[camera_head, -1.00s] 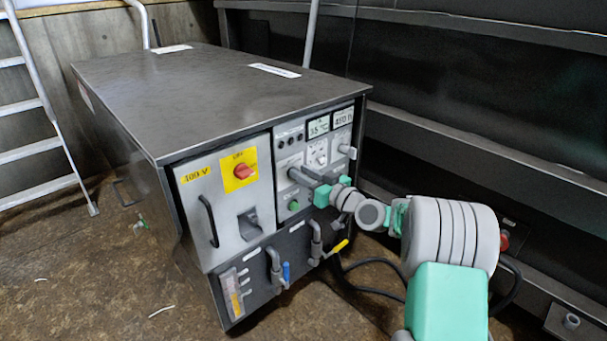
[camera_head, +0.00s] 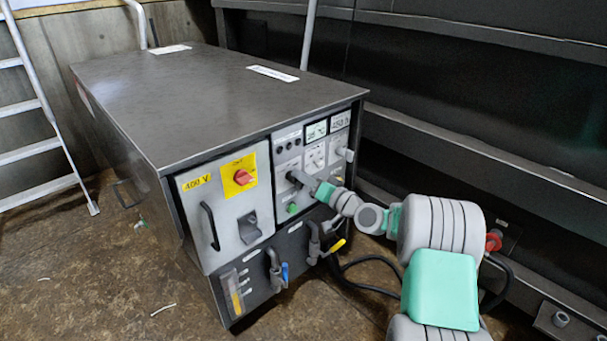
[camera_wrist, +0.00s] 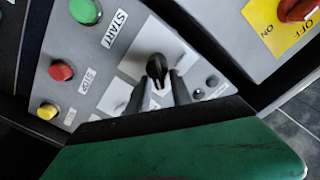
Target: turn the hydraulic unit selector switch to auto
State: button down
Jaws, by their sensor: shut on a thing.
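The hydraulic unit (camera_head: 215,90) is a dark metal cabinet with a grey control panel on its front. My gripper (camera_head: 294,178) reaches the panel from the right, just above a green button. In the wrist view the selector switch is a black knob (camera_wrist: 157,66) on a pale plate. My gripper's two dark fingers (camera_wrist: 160,80) are around the knob, one on each side, and shut on it. The fingers and the plate's small size hide the position markings, so I cannot read them.
A green START button (camera_wrist: 85,11), a red STOP button (camera_wrist: 61,71) and a yellow button (camera_wrist: 47,111) sit beside the switch. A red rotary switch on a yellow plate (camera_head: 238,176) is to the left. Valve handles (camera_head: 337,245) and black hoses hang below.

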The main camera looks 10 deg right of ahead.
jog(key=shift+d+f+m, duration=0.1)
jog(key=shift+f+m, duration=0.05)
jog(key=shift+m, duration=0.45)
jog(key=c, duration=1.5)
grip_release()
jog(key=shift+o, duration=0.2)
jog(key=p+v, duration=0.2)
jog(key=v, duration=0.6)
jog(key=shift+w, duration=0.1)
